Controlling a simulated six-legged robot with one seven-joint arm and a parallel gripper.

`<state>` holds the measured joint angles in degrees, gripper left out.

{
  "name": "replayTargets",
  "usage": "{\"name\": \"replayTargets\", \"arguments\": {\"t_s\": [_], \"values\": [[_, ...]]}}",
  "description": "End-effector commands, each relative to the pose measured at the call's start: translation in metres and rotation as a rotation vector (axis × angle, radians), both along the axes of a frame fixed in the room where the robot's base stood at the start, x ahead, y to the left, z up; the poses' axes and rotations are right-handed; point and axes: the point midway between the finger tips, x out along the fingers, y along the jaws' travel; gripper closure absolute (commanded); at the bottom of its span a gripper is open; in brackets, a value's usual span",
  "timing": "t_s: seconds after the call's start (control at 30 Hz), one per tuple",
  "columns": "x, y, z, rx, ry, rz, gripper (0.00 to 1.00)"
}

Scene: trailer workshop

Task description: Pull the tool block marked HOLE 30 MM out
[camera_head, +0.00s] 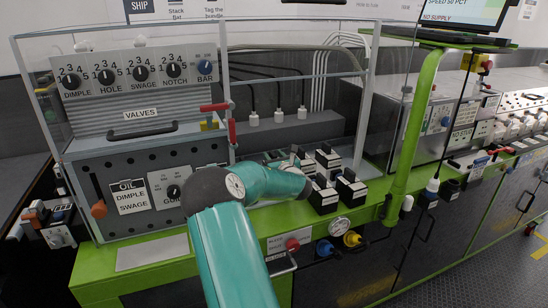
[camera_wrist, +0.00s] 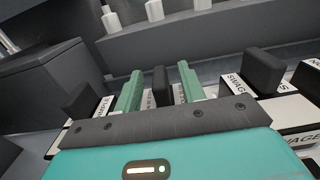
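My gripper (camera_wrist: 160,88) shows two green fingers standing apart in the wrist view. A black upright handle (camera_wrist: 160,80) of a tool block stands between them, with a visible gap on each side. The white label under this handle is mostly hidden by my gripper, so I cannot read HOLE 30 MM on it. A tool block marked SWAGE (camera_wrist: 264,72) stands to the right. Another black-handled block (camera_wrist: 80,100) with a partly hidden label is to the left. In the head view, my teal arm hides part of the block group (camera_head: 326,158).
Several black-handled blocks stand close together on the green bench (camera_head: 150,278). A clear-walled cabinet with DIMPLE, HOLE, SWAGE and NOTCH dials (camera_head: 140,75) is at left. A green post (camera_head: 412,130) rises to the right. A grey ledge with white fittings (camera_head: 300,130) lies behind.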

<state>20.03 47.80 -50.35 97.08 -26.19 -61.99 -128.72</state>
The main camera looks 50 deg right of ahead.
Motion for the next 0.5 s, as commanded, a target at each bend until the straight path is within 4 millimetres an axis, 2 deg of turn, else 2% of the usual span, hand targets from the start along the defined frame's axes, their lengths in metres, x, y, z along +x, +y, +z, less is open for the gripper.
{"name": "replayTargets", "arguments": {"t_s": [0.07, 0.27, 0.5], "values": [[-0.0001, 0.0002, 0.0001, 0.000, 0.000, 0.000, 0.60], [-0.0002, 0.0003, 0.0001, 0.000, 0.000, 0.000, 0.99], [-0.0001, 0.0004, 0.0006, -0.001, 0.000, 0.001, 1.00]]}}
